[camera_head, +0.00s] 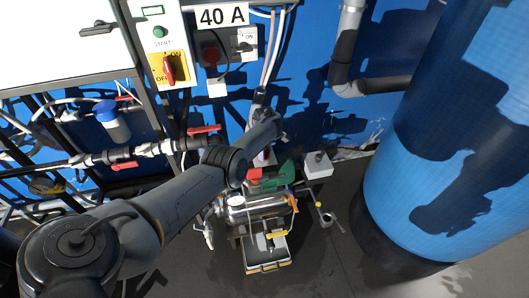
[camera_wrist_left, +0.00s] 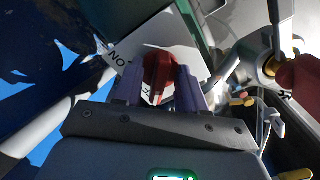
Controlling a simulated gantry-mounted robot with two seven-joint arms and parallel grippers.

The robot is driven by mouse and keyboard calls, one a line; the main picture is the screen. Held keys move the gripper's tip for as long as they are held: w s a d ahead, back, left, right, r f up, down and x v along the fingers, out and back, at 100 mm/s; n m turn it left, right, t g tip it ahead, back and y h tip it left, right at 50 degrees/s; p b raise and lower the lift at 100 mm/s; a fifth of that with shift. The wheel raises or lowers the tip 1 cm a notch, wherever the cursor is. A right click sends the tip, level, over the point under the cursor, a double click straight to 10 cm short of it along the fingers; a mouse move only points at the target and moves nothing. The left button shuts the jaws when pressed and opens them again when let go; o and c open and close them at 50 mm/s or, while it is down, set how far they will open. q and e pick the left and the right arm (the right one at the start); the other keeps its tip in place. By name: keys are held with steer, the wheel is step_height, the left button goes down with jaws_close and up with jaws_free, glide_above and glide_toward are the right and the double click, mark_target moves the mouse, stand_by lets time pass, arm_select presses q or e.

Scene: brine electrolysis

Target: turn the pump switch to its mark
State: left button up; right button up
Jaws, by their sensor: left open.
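A red switch knob (camera_wrist_left: 158,72) stands on a white plate (camera_wrist_left: 190,58) in the left wrist view. My right gripper is not in view.
A large blue tank (camera_head: 445,130) stands at the right. Pipes and red-handled valves (camera_head: 204,129) run along the left, below a panel with a red switch on yellow (camera_head: 170,68). A white box (camera_head: 318,165) stands right of the pump. Dark floor at the front is mostly clear.

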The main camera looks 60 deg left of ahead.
arm_select(q)
step_height(320, 180, up, 10)
steer(key=p, duration=0.5)
steer(key=shift+f+p, duration=0.1)
steer(key=shift+p, duration=0.3)
steer(key=shift+r, duration=0.55)
